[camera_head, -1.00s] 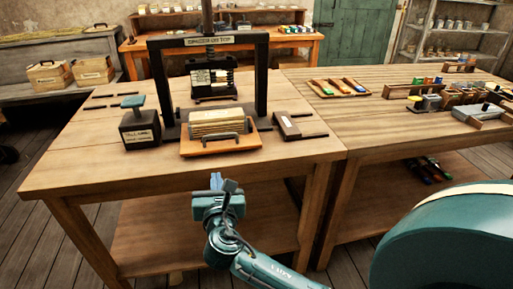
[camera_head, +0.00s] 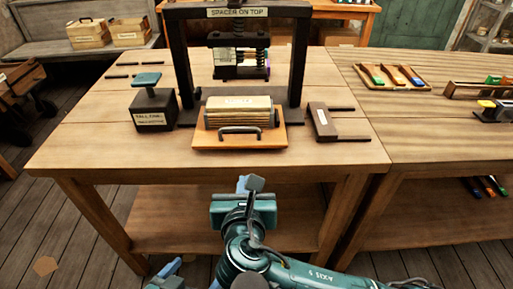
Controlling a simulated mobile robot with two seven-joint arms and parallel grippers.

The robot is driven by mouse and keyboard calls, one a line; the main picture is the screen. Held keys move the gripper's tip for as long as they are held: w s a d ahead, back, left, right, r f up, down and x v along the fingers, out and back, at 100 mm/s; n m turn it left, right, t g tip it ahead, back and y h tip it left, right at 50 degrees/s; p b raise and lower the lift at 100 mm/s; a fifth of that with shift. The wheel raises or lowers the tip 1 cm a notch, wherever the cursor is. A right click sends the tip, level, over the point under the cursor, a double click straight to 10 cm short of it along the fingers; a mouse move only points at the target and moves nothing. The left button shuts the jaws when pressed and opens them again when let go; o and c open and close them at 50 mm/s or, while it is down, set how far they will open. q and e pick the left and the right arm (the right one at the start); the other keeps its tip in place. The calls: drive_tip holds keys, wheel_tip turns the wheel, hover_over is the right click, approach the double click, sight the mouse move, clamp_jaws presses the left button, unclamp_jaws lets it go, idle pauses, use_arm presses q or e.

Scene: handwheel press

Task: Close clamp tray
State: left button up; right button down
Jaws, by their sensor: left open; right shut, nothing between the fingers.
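The clamp tray (camera_head: 275,142) is an orange-brown wooden board with a dark bar handle (camera_head: 240,131) on its front. It sticks out in front of the black press frame (camera_head: 298,65). My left gripper (camera_head: 168,268) is only partly in view at the bottom edge, open, far from the tray.
A dark labelled box with a teal-topped post (camera_head: 152,112) stands left of the tray. A brown block with rods (camera_head: 324,122) lies to its right. The press screw and plate (camera_head: 240,64) hang behind. The table front (camera_head: 110,160) is clear.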

drive_tip(key=b, duration=0.1)
approach(246, 146)
drive_tip(key=x, duration=0.5)
drive_tip(key=shift+f, duration=0.2)
drive_tip(key=shift+w, duration=0.7)
